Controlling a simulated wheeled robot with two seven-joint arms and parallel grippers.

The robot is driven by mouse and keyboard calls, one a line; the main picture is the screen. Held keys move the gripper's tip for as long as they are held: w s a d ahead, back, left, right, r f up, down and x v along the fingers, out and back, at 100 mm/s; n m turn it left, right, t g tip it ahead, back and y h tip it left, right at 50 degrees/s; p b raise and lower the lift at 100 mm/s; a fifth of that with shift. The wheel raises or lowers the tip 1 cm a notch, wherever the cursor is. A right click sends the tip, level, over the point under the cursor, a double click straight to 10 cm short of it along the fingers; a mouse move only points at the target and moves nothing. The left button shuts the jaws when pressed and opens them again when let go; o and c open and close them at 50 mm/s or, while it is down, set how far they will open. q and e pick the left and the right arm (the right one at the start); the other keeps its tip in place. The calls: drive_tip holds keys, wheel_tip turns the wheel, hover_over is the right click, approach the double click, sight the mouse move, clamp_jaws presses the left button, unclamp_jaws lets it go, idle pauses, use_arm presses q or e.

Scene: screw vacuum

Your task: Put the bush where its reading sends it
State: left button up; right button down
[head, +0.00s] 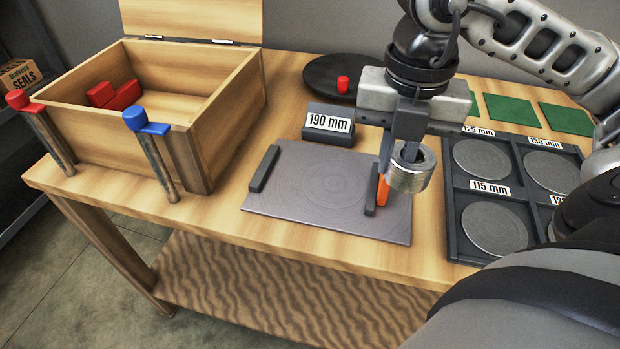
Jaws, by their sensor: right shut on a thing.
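The bush (412,175) is a short, thick metal ring. My right gripper (399,165) is shut on it and holds it tilted, above the right edge of the grey measuring plate (320,192). The plate carries two dark upright bars, one at its left and one at its right, by an orange piece (382,190). A display (328,124) behind the plate reads 190 mm. My left gripper is out of view.
An open wooden box (195,115) with red blocks (115,95) stands at the left, with red-topped and blue-topped clamps at its front. A dark round dish (320,72) with a red piece (343,84) and green squares (508,110) lie behind. The table's front edge is clear.

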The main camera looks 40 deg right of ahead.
drive_tip(key=w+a+f+p, duration=0.1)
drive_tip(key=w+a+f, duration=0.25)
drive_tip(key=w, duration=0.55)
hover_over(311, 191)
drive_tip(key=f, duration=0.5)
drive_tip(key=shift+s+d+f, duration=0.1)
drive_tip(key=shift+s, duration=0.3)
drive_tip(key=shift+w+f, duration=0.3)
drive_tip(key=shift+f, duration=0.1)
wheel_tip(311, 191, down, 3)
drive_tip(key=shift+w+f, duration=0.15)
drive_tip(key=shift+f, duration=0.05)
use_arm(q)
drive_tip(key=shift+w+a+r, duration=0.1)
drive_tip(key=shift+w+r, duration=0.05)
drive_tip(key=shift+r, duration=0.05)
use_arm(e)
drive_tip(key=shift+f, duration=0.15)
drive_tip(key=c, duration=1.4)
unclamp_jaws()
drive_tip(key=shift+c, duration=0.2)
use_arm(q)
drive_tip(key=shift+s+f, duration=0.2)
